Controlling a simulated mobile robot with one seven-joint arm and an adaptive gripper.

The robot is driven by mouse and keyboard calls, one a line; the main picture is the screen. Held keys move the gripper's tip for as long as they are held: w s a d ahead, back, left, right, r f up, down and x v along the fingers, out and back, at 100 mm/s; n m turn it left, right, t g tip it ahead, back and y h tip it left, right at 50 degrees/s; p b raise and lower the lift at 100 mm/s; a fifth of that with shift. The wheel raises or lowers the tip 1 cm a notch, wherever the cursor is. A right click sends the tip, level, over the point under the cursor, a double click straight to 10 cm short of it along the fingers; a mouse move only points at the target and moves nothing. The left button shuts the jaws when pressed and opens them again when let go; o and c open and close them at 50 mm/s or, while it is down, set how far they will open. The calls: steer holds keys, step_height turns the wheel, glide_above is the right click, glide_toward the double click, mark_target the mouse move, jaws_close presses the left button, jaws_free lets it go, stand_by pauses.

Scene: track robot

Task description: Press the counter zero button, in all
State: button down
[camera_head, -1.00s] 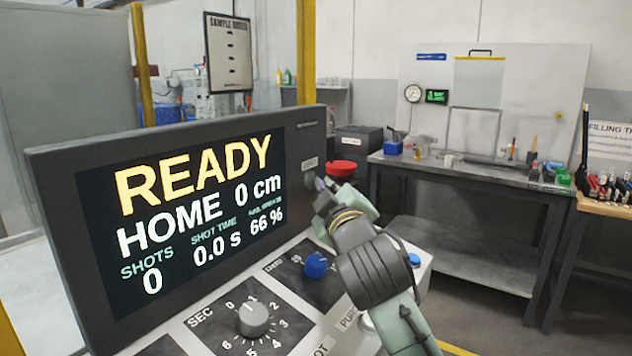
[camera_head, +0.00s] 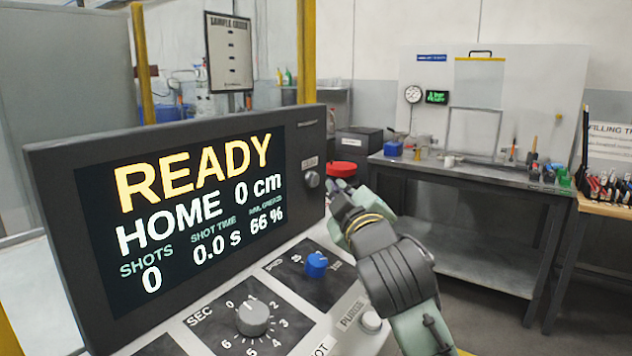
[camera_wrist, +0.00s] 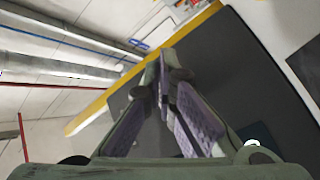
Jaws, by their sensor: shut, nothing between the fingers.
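A small round grey button (camera_head: 312,179) sits on the right edge strip of the dark display panel (camera_head: 308,125), under a small label too small to read. The screen (camera_head: 195,210) reads READY, HOME 0 cm, SHOTS 0, SHOT TIME 0.0 s and 66 %. My gripper (camera_head: 335,184) is just right of the button, with a small gap between them in the picture. Its fingers are shut and empty. In the wrist view the shut fingers (camera_wrist: 165,65) point toward the dark panel's edge, and a round pale knob (camera_wrist: 253,145) shows at lower right, partly hidden.
On the console below are a blue knob (camera_head: 316,264), a grey SEC dial (camera_head: 252,318) and a round pale button (camera_head: 371,321) beside the PURGE label. A grey workbench (camera_head: 465,175) with tools stands behind at the right. A red bowl (camera_head: 343,168) shows behind the gripper.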

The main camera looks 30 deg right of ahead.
steer(key=shift+s+d+b, duration=0.1)
steer(key=shift+s+d, duration=0.15)
steer(key=shift+s, duration=0.4)
steer(key=shift+s+d+b, duration=0.1)
steer(key=shift+s+d, duration=0.15)
steer(key=shift+s, duration=0.35)
steer(key=shift+s+d+b, duration=0.1)
steer(key=shift+s+d, duration=0.15)
steer(key=shift+s, duration=0.4)
